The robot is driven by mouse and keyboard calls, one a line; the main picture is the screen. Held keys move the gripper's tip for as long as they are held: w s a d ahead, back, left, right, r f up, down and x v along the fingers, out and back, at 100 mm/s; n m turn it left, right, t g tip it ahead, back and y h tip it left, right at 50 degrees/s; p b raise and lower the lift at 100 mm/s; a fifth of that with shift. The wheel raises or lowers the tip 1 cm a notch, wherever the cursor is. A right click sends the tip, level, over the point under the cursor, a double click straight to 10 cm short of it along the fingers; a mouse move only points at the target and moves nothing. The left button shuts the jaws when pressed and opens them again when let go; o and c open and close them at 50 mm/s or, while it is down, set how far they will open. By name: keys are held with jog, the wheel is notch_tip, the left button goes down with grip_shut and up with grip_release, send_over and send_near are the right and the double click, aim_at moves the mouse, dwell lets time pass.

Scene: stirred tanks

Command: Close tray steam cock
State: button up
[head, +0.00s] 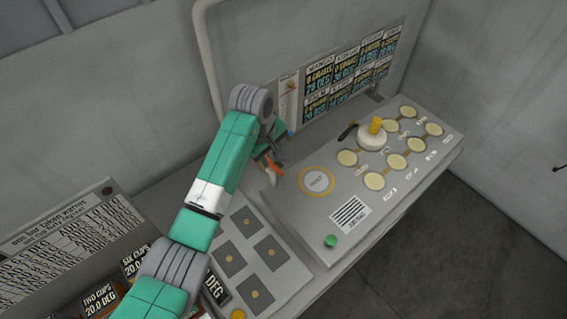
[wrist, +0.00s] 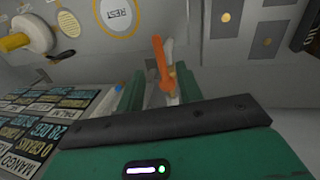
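An orange lever, which I take for the tray steam cock (wrist: 160,62), stands in the upper middle of the wrist view with a pale part behind it. In the head view the orange lever (head: 274,164) shows just below my gripper (head: 268,153), partly hidden by it. In the wrist view my gripper (wrist: 160,88) has its two green fingers apart, one on each side of the lever. A gap seems to show between the lever and each finger; I cannot tell whether either touches it.
A grey panel holds a round REST plate (head: 317,181), a white knob with a yellow top (head: 373,133), several cream discs (head: 375,181) and a green button (head: 330,241). A label board (head: 345,75) stands behind. Square pads (head: 229,259) lie to the left.

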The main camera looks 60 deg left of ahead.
aim_at(276, 168)
jog(key=f, duration=0.3)
jog(key=w+f, duration=0.1)
jog(key=f, duration=0.2)
jog(key=shift+w+a+f, duration=0.1)
jog(key=shift+w+a, duration=0.05)
grip_shut()
